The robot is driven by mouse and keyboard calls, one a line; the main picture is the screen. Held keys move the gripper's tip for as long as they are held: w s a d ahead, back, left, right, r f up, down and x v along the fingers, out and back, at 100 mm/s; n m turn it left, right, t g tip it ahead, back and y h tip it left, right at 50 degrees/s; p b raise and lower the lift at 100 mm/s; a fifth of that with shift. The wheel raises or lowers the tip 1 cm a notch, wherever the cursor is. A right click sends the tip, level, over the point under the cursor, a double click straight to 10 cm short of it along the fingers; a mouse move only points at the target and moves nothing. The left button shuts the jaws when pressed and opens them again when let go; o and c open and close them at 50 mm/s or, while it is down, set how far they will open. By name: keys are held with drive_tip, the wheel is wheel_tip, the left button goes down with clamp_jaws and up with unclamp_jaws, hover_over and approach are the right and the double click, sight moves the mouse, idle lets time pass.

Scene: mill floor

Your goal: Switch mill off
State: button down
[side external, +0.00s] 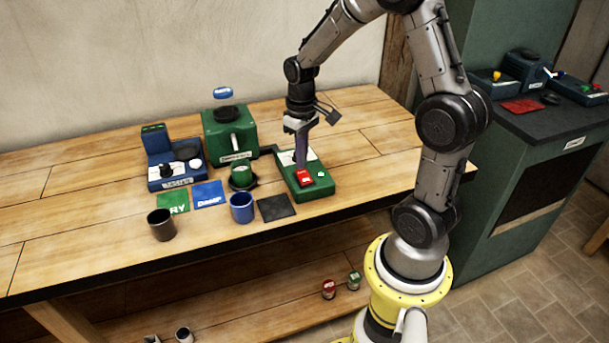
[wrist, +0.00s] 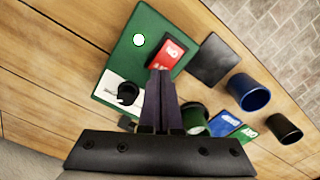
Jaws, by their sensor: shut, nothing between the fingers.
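A green control box (side external: 318,187) lies on the wooden table and carries a red rocker switch (side external: 304,177). The switch also shows in the wrist view (wrist: 171,53), with white lettering that seems to read ON at one end. The box has a small white round button (wrist: 138,40), and a white label with a black knob (wrist: 127,93). My gripper (side external: 302,165) is shut and empty, pointing down over the box. In the wrist view its fingertips (wrist: 160,71) are right at the red switch's near edge. I cannot tell whether they touch it.
A green machine (side external: 228,135) and a blue device (side external: 172,172) stand further left. The table's right end is clear.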

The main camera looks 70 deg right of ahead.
sight(302, 171)
drive_tip(key=shift+f, duration=0.95)
idle(0.5)
drive_tip(key=shift+r, duration=3.55)
drive_tip(key=s+a+r+n+t, duration=0.3)
drive_tip(key=s+a+r+t, duration=0.1)
drive_tip(key=a+r, duration=0.6)
drive_tip(key=s+a+f+t, duration=0.1)
drive_tip(key=s+a, duration=0.3)
drive_tip(key=s, duration=0.5)
drive_tip(key=shift+s+a+t, duration=0.3)
drive_tip(key=shift+s, duration=0.05)
